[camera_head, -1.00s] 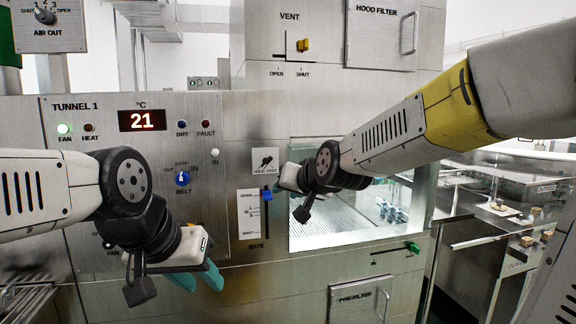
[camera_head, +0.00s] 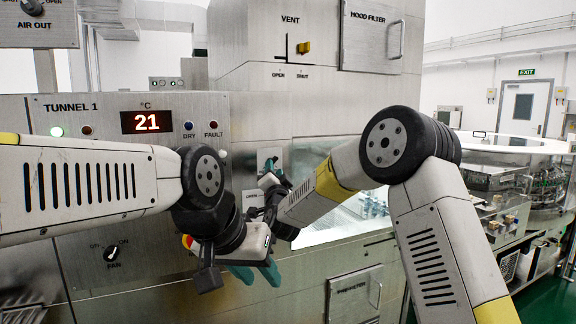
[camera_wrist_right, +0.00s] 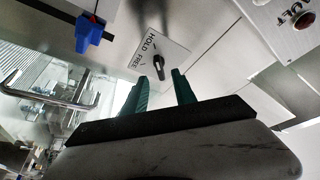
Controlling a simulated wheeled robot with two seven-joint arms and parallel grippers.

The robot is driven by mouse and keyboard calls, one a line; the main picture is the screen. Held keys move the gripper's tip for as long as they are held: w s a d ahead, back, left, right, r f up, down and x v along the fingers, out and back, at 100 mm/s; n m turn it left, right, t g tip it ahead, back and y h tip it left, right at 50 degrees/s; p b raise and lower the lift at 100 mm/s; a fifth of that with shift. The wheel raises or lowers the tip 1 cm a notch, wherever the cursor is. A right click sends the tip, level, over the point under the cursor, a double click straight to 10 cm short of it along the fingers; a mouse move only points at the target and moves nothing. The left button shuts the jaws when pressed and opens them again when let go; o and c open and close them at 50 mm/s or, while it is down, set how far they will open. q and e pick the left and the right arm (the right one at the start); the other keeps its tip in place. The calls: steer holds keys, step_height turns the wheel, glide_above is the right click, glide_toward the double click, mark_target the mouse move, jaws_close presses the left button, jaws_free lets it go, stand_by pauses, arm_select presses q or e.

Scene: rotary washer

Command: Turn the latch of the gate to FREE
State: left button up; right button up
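The gate latch is a small dark knob (camera_wrist_right: 158,62) on a pale plate (camera_wrist_right: 175,52) lettered HOLD and FREE, seen in the right wrist view. I cannot tell clearly which word it points to. My right gripper (camera_wrist_right: 160,76) is open, its two teal fingers pointing at the plate with the knob just beyond and between their tips; contact is not clear. In the head view, my right gripper (camera_head: 270,174) is in front of the plate (camera_head: 269,156) and hides the knob. My left gripper (camera_head: 255,274) is open and empty, low in front of the panel.
A blue slider handle (camera_wrist_right: 90,32) sticks out beside the latch plate in the right wrist view. A bar handle (camera_wrist_right: 75,98) is lower down. The head view shows the panel with the 21 display (camera_head: 146,121) and a FAN knob (camera_head: 111,253).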

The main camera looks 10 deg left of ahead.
steer(key=x, duration=0.4)
steer(key=shift+w+a+r, duration=0.1)
steer(key=shift+w, duration=0.2)
steer(key=shift+c, duration=0.4)
jaws_close()
